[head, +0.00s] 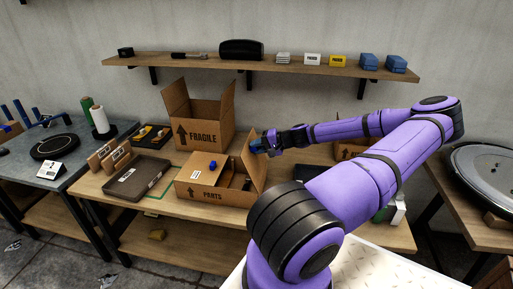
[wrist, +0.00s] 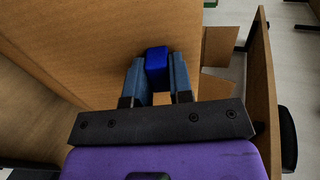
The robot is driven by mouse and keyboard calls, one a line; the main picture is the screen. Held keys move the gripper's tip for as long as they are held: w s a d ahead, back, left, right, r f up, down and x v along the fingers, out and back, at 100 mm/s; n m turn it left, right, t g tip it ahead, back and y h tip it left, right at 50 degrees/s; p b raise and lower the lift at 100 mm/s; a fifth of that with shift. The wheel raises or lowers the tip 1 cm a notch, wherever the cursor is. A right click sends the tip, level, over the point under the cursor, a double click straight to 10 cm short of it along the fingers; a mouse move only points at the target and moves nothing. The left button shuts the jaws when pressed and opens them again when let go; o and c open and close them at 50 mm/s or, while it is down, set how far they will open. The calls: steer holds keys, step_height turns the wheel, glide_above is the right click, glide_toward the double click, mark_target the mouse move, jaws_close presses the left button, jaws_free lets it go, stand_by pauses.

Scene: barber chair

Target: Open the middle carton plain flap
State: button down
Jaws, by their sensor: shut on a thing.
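The middle carton (head: 190,191), marked PARTS, stands on the wooden table. My gripper (head: 263,145) is at the raised flap's upper right side. In the wrist view, my gripper's two fingers (wrist: 156,78) are shut on a blue knob (wrist: 156,58) against a broad brown panel (wrist: 80,40). The fingertips are partly hidden in the head view.
A FRAGILE carton (head: 205,128) stands open behind. Another carton (head: 348,151) is partly hidden behind my arm. A brown tray (head: 138,177) lies to the left, with a black organizer (head: 152,136) behind it. A shelf (head: 200,60) runs along the wall above.

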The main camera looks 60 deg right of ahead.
steer(key=c, duration=1)
jaws_free()
steer(key=v, duration=1)
steer(key=shift+s+d+r, duration=0.15)
steer(key=shift+s, duration=0.2)
